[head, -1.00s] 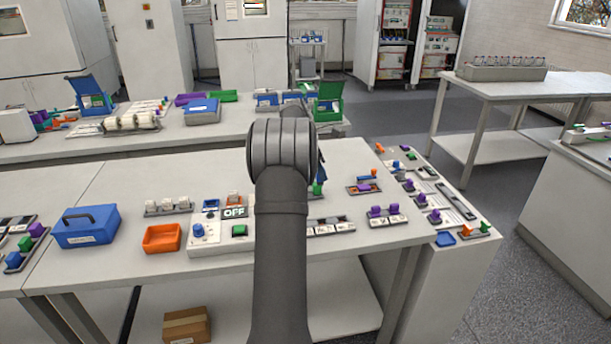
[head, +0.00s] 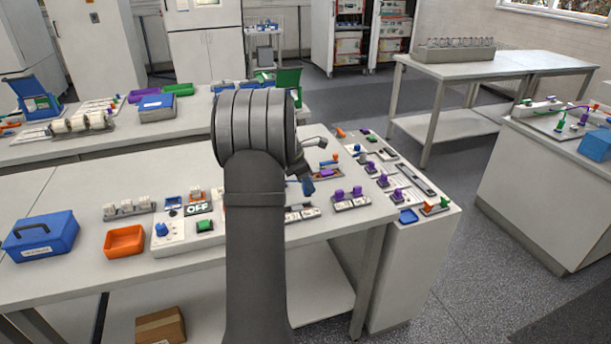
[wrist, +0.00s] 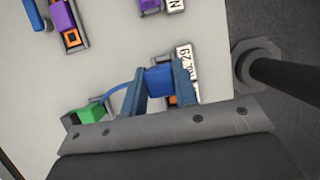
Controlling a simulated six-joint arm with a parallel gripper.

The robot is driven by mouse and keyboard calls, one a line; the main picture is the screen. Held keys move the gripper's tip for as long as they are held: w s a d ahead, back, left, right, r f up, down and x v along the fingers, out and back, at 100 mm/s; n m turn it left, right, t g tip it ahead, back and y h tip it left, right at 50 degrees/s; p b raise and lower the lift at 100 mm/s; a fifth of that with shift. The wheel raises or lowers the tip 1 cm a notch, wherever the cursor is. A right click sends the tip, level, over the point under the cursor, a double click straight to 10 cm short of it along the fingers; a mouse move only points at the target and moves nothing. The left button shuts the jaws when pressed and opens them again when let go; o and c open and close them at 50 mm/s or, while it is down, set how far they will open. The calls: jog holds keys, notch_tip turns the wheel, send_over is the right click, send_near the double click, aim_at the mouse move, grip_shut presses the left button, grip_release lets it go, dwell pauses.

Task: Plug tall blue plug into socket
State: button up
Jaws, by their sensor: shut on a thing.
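In the wrist view my gripper (wrist: 160,90) is shut on a blue plug (wrist: 158,78), held between its two blue-grey fingers. In the head view the gripper (head: 306,178) shows just right of my dark arm, with the blue plug (head: 307,187) low in it, over the right part of the bench. A label strip (wrist: 185,62) lies beside the plug in the wrist view, and an orange bit shows by the fingers. I cannot tell which socket is meant or whether the plug touches anything.
A green plug (wrist: 90,113) with a blue cable is left of the fingers. A purple plug (wrist: 63,17) stands in a holder at upper left. In the head view, purple plugs (head: 347,194), an orange bin (head: 124,240) and a blue toolbox (head: 40,238) are on the bench. Its right edge is close.

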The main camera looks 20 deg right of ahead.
aim_at(307, 195)
jog(key=shift+f, duration=2.5)
jog(key=shift+f, duration=0.2)
jog(key=o, duration=1.1)
jog(key=shift+c, duration=0.2)
jog(key=v, duration=1.7)
jog(key=shift+a+r, duration=0.15)
